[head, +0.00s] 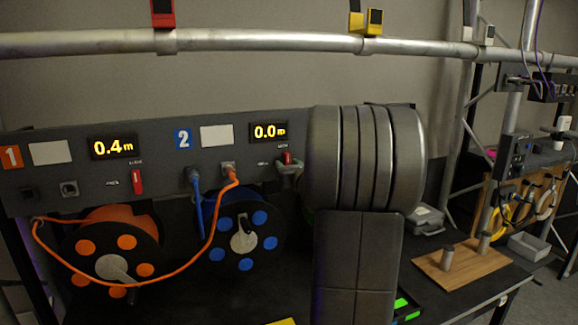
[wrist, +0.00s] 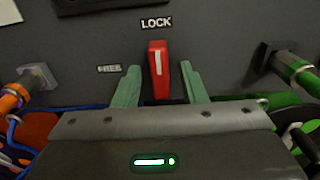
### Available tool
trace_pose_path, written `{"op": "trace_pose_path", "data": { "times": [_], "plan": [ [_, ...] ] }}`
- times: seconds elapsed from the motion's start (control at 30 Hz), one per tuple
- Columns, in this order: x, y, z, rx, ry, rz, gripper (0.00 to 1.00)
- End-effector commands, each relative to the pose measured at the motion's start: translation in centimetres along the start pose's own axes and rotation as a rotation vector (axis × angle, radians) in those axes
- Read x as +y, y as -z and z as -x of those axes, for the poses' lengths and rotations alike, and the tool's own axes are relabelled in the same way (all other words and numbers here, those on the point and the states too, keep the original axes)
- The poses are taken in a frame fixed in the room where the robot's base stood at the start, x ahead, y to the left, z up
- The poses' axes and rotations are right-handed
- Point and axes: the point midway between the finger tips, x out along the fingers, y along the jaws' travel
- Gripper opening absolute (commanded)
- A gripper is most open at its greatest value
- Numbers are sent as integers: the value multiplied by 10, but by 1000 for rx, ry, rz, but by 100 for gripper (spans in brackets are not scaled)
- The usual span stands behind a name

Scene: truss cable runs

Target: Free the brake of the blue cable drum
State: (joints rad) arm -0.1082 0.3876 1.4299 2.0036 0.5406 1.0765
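The blue cable drum (head: 240,244) hangs below panel section 2, whose display (head: 268,132) reads 0.0 m. Its red brake lever (head: 287,158) sits on the panel right of the drum's sockets. In the wrist view the red lever (wrist: 158,70) stands upright, below the LOCK label (wrist: 156,23). The FREE label (wrist: 109,69) is to its left. My gripper (wrist: 160,68) is open, with one green finger on each side of the lever and a gap visible on both sides. In the head view my arm hides the panel right of the lever.
The orange drum (head: 112,250) is at left, with its red lever (head: 137,181) and a 0.4 m display (head: 112,146). An orange cable (head: 208,240) loops across to a section 2 socket. Green-ringed connector (wrist: 292,66) is right of my fingers, orange-ringed connector (wrist: 18,96) left.

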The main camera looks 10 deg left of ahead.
Motion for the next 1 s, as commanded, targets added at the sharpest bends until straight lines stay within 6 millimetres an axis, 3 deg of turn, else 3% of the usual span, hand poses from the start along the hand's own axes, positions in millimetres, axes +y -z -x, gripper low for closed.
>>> {"op": "trace_pose_path", "data": {
  "times": [0.07,0.27,0.67,1.0],
  "plan": [
    [0,0,0,0,0,0,38],
    [0,0,0,0,0,0,0],
    [0,2,0,-1,1,57,0],
    [1,5,0,-3,0,300,0]
  ]
}}
